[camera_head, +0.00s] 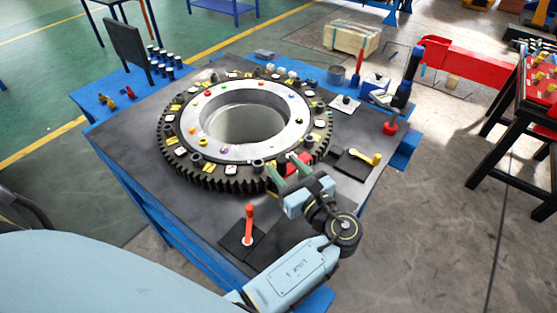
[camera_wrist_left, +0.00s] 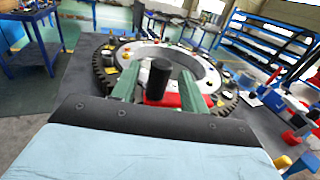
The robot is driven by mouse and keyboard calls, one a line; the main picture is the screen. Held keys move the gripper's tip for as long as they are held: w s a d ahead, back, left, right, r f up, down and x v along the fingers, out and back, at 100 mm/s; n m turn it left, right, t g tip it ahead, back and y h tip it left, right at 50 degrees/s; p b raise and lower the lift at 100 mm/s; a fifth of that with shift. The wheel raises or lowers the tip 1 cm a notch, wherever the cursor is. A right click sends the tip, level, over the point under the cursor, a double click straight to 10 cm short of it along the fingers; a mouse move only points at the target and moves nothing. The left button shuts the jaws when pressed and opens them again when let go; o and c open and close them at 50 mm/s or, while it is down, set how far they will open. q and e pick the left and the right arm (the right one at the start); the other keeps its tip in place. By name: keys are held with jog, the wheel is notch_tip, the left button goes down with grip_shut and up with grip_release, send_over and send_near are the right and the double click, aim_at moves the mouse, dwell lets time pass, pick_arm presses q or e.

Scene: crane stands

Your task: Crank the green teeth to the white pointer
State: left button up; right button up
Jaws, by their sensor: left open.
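A large black toothed ring (camera_head: 215,180) with a pale metal inner ring (camera_head: 215,145) lies on the dark table. I cannot make out green teeth or a white pointer on it. My left gripper (camera_head: 285,168) is at the ring's near right edge, with its green fingers apart. In the left wrist view, the gripper (camera_wrist_left: 160,76) has a finger on each side of an upright black knob (camera_wrist_left: 158,82). I cannot tell whether the fingers touch the knob. My right gripper is out of view.
An orange post (camera_head: 249,222) stands on a black plate near the front edge. A yellow lever (camera_head: 366,158) sits on another plate to the right. A blue-black upright tool (camera_head: 407,82) stands at the table's right corner. Small coloured pieces lie around the ring.

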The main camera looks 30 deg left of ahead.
pick_arm(q)
jog(key=b+v, duration=0.1)
jog(key=v, duration=0.8)
jog(key=shift+s+d, duration=0.2)
jog(key=shift+d, duration=0.1)
